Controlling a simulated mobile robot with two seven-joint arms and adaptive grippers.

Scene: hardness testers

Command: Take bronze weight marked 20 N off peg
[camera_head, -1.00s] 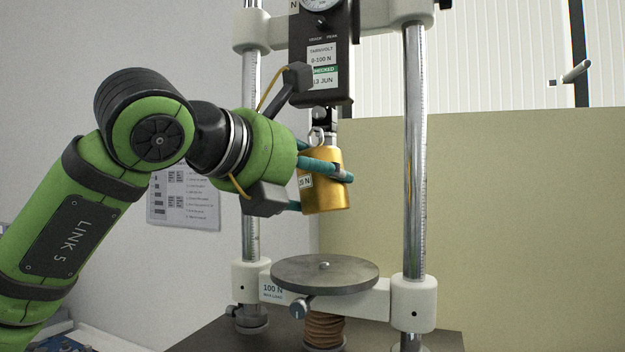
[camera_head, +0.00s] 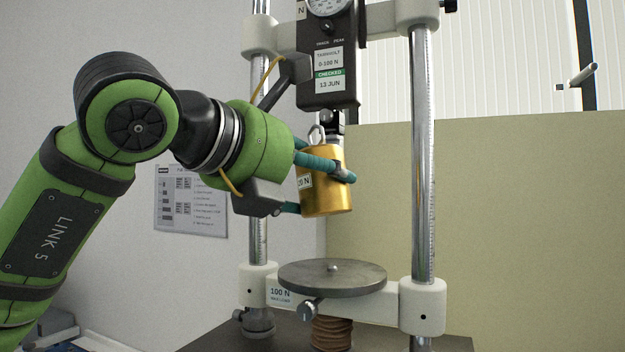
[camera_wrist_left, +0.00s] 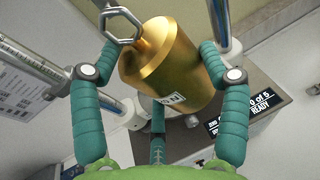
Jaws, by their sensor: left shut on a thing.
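The bronze weight (camera_head: 328,190) is a gold-coloured cylinder with a metal ring (camera_head: 316,135) on top and a label partly reading "20 N". My left gripper (camera_head: 322,180) is shut on its body with teal fingers around it. The weight also shows between the fingers in the left wrist view (camera_wrist_left: 172,62), its ring at the upper left. The weight hangs just below the dark gauge (camera_head: 328,70), its ring beside the dark fitting (camera_head: 331,123) under the gauge. In the wrist view nothing visible passes through the ring. My right gripper is out of view.
The tester's round grey plate (camera_head: 332,279) lies below the weight, with clear space between. Bright metal columns stand left (camera_head: 259,190) and right (camera_head: 422,160). A beige panel (camera_head: 520,220) is behind.

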